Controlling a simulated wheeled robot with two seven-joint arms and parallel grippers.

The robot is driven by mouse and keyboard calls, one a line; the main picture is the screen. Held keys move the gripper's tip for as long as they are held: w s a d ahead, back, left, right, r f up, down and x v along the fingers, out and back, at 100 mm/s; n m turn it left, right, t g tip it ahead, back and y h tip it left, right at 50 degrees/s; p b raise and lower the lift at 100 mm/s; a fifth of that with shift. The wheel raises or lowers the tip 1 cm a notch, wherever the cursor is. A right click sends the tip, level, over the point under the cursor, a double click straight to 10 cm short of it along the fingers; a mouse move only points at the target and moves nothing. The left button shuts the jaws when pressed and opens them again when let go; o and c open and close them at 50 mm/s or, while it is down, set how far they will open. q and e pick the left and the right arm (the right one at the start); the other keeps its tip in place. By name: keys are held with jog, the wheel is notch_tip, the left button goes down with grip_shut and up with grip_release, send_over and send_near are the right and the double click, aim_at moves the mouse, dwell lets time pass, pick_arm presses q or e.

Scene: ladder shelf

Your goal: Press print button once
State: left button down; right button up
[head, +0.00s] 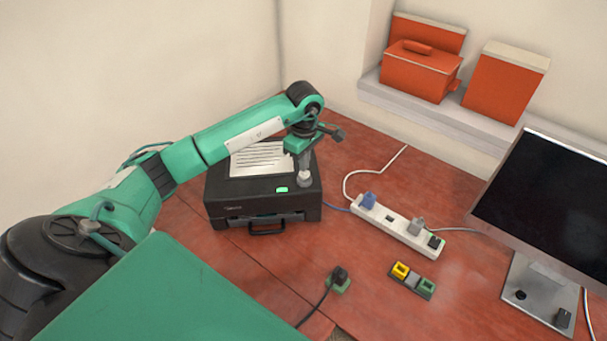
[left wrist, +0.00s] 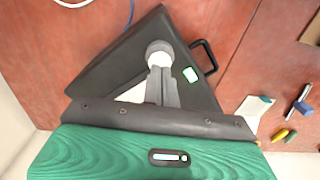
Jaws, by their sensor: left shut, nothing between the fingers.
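A black printer (head: 262,207) stands on the red table against the wall, with a printed white sheet (head: 258,158) on its top. A small lit green-white button (head: 282,190) is on its top near the front edge; it also shows in the left wrist view (left wrist: 190,74). My left gripper (head: 304,172) is shut and empty, pointing down over the printer's right part, to the right of the lit button. A pale round piece (left wrist: 158,48) shows at the fingertips; I cannot tell whether the fingers touch it. My right gripper is not in view.
A white power strip (head: 400,226) with plugs lies right of the printer. A yellow and green block piece (head: 412,280) and a dark plug on a green base (head: 338,279) lie in front. A monitor (head: 550,195) stands at right; red boxes (head: 420,70) sit on a ledge.

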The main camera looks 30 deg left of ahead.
pick_arm(q)
jog(key=shift+r+p, duration=1.15)
jog(key=shift+r, duration=1.4)
jog(key=shift+f, duration=0.1)
